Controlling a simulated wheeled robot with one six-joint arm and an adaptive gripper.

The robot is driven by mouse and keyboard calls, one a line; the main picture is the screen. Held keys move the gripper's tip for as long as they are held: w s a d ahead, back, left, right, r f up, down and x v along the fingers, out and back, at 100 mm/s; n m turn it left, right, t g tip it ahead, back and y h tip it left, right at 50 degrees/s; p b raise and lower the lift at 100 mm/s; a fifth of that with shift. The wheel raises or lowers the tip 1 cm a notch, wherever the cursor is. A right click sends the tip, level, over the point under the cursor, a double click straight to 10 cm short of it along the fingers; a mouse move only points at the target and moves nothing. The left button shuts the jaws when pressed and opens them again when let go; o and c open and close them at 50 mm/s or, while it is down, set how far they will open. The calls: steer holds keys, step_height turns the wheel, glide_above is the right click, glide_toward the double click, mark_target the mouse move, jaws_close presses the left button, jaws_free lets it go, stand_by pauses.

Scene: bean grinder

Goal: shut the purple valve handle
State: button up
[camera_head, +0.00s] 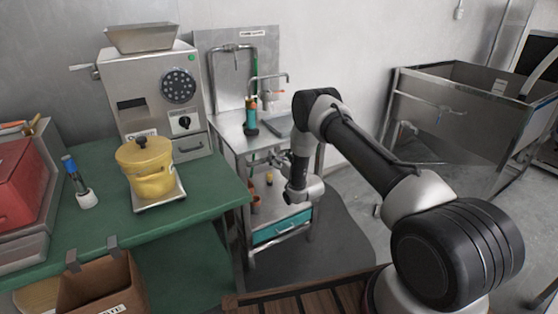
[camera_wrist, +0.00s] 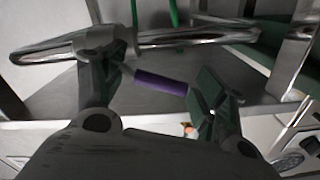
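The purple valve handle (camera_wrist: 162,83) shows in the wrist view as a short purple grip, tilted slightly down to the right. It lies between the two spread fingers of my gripper (camera_wrist: 160,74), with its left end close to the left finger and a gap to the right finger. I cannot tell whether either finger touches it. A shiny metal pipe (camera_wrist: 190,37) with a collar runs just beyond the fingertips. In the head view my gripper (camera_head: 268,160) is at the front of the metal sink stand, and I cannot make out the purple handle there.
The metal sink stand (camera_head: 228,140) holds a tap and a green bottle (camera_head: 251,122). To its left, a green table (camera_head: 110,225) carries a grinder (camera_head: 160,95) and a yellow pot (camera_head: 147,165). A large metal basin (camera_head: 460,115) stands at the right.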

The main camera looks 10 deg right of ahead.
steer(key=shift+s+f, duration=0.1)
steer(key=v, duration=1.2)
